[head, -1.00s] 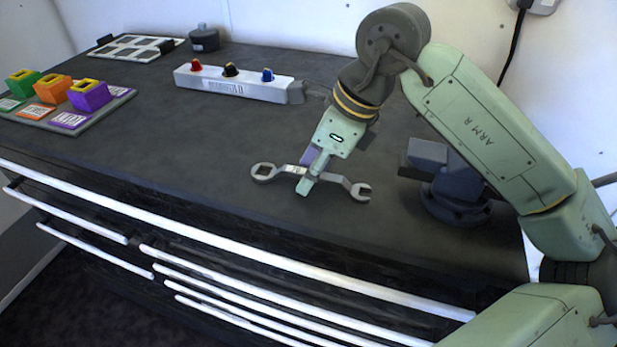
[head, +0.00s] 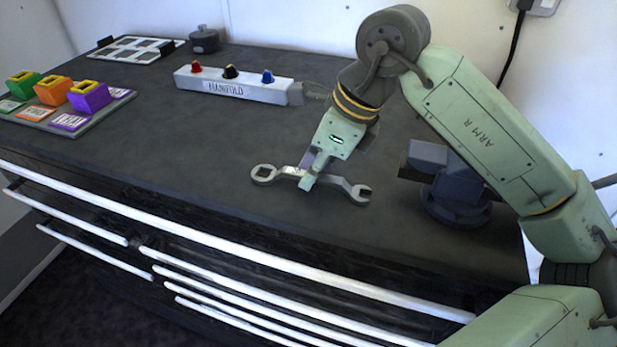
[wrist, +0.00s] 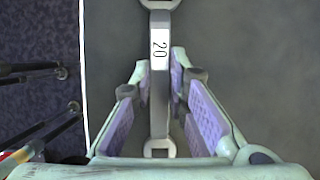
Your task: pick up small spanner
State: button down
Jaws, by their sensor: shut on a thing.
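A grey metal spanner (head: 335,180) lies level at the bench's front part, with a ring end on the left and an open jaw on the right. My gripper (head: 310,176) is shut on the middle of its handle. In the wrist view the spanner (wrist: 159,95) runs between the purple-padded fingers of my gripper (wrist: 160,72), and a white label on it reads 20. The fingers hide part of the handle in the head view. I cannot tell whether the spanner touches the bench top.
A dark vise-like block (head: 450,185) stands close on the right of the bench (head: 190,160). A white manifold (head: 232,86) with coloured knobs lies behind. Orange (head: 52,91) and purple (head: 90,97) holders stand at left. White rails (head: 230,243) run along the front.

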aim_at(301, 172)
jog(key=shift+r, duration=0.1)
dwell(0.3)
jog(key=shift+r+p, duration=0.35)
jog(key=shift+p, duration=0.4)
jog(key=shift+r+b, duration=0.2)
jog(key=shift+b, duration=0.3)
notch_tip(301, 172, up, 3)
jog(key=shift+f+b, duration=0.15)
jog(key=shift+b, duration=0.45)
jog(key=s+d+r+b, duration=0.1)
jog(key=s+b, duration=0.3)
jog(key=s, duration=1.2)
jog(key=shift+d+r, duration=0.25)
jog(key=shift+d, duration=0.4)
jog(key=shift+w, duration=0.1)
jog(key=c, duration=2.1)
grip_release()
grip_shut()
